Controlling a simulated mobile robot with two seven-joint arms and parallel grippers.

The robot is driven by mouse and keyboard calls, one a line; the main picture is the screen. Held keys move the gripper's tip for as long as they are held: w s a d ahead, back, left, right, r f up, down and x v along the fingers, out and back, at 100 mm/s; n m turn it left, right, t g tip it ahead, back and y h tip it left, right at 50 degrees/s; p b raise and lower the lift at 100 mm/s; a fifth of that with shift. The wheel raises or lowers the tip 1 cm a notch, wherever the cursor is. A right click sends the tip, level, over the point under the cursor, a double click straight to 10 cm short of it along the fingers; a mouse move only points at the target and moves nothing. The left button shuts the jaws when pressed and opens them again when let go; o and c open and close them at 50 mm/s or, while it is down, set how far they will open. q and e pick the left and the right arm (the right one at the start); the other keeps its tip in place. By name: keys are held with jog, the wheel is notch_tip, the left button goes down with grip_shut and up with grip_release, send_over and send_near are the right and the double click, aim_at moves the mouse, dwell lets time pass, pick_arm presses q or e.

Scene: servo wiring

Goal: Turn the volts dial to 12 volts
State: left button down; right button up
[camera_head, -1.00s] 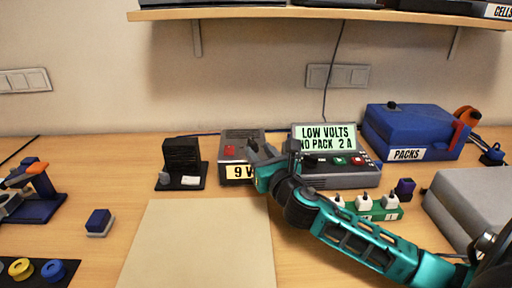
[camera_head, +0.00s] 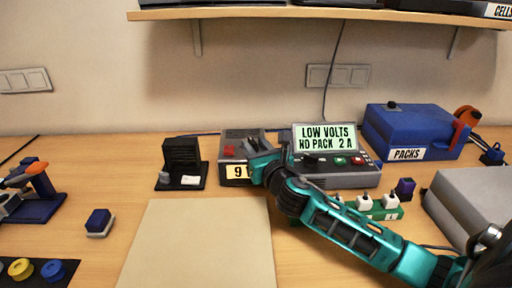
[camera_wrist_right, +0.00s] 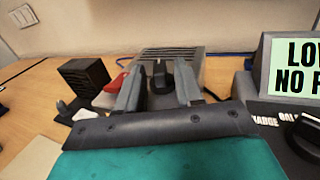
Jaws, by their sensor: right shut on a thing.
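The volts supply is a small grey box (camera_head: 236,137) at the middle back of the table, with a slatted top that also shows in the wrist view (camera_wrist_right: 178,53). Its front label (camera_head: 238,172) shows a 9; my right gripper covers the rest. The black dial (camera_wrist_right: 160,78) stands between the two fingers of my right gripper (camera_wrist_right: 159,90) in the wrist view. My right gripper (camera_head: 259,152) is shut on the dial, which it hides in the head view. My left gripper is not in view.
A red switch (camera_head: 229,152) sits left of the dial. The charger (camera_head: 340,181) stands close on the right; its screen (camera_head: 325,138) reads LOW VOLTS, NO PACK, 2 A. A black stand (camera_head: 181,160) is on the left. A beige mat (camera_head: 200,240) lies clear in front.

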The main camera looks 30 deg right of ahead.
jog(key=shift+h, duration=0.3)
jog(key=shift+a+m+h+p, duration=0.1)
jog(key=shift+m+h+p, duration=0.2)
jog(key=shift+m, duration=0.1)
jog(key=m+g+h+p, duration=0.1)
jog(key=h, duration=0.1)
jog(key=m+h, duration=0.1)
jog(key=shift+w+a+r+m+g+h+p, duration=0.2)
jog(key=shift+a+m+g+h+p, duration=0.1)
jog(key=shift+a+g+h+p, duration=0.1)
jog(key=m+g+h, duration=0.1)
jog(key=m+h, duration=0.1)
jog(key=h, duration=0.1)
jog(key=shift+w+a+f+g+p, duration=0.1)
jog(key=shift+g+p, duration=0.3)
jog(key=shift+w+a+m+g+h, duration=0.1)
jog(key=shift+w+m+g+h, duration=0.05)
jog(key=shift+m+g+h, duration=1.05)
jog(key=shift+g, duration=0.3)
jog(key=o, duration=0.7)
jog(key=shift+c, duration=0.2)
